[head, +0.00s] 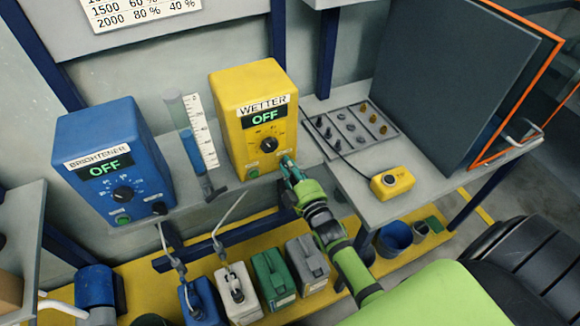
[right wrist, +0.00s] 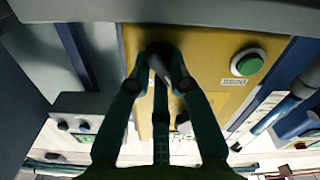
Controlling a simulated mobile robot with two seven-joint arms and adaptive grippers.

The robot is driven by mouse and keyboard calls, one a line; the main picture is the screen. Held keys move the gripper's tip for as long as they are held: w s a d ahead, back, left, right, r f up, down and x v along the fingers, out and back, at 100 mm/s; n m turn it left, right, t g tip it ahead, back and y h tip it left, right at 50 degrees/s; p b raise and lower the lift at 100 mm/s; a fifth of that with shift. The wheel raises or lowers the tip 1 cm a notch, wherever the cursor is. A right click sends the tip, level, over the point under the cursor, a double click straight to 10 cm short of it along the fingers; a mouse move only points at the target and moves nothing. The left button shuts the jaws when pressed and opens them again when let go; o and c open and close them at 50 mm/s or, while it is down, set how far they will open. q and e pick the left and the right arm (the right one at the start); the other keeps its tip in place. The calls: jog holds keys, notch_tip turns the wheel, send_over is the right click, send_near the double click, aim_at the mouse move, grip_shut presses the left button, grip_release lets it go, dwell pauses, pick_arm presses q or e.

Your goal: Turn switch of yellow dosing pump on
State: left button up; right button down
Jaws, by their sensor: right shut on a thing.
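The yellow dosing pump (head: 228,92) stands on the shelf, labelled WETTER. Its display (head: 265,117) reads OFF. Below it are a dial (head: 268,144) and a green button (head: 253,173), which also shows in the right wrist view (right wrist: 247,63). My right gripper (head: 287,163) is at the lower right corner of the pump's front. In the right wrist view its fingers (right wrist: 160,72) are shut around a small dark switch (right wrist: 157,48) on the yellow panel. The fingers mostly hide the switch, so its turned position cannot be told. My left gripper is not in view.
A blue pump (head: 75,140) labelled BRIGHTENER, also reading OFF, stands to the left, with a measuring cylinder (head: 197,130) between. A yellow box with a black button (head: 392,182) lies on the right table. Several canisters (head: 272,277) stand below the shelf.

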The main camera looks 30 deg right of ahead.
jog(key=shift+d+f+m+p, duration=0.15)
jog(key=shift+m+p, duration=0.15)
jog(key=shift+m, duration=3.2)
jog(key=shift+d+f+m+p, duration=0.1)
jog(key=shift+m+p, duration=0.15)
jog(key=shift+m, duration=3.25)
jog(key=shift+a, duration=0.1)
jog(key=c, duration=1.1)
grip_release()
jog(key=shift+c, duration=0.2)
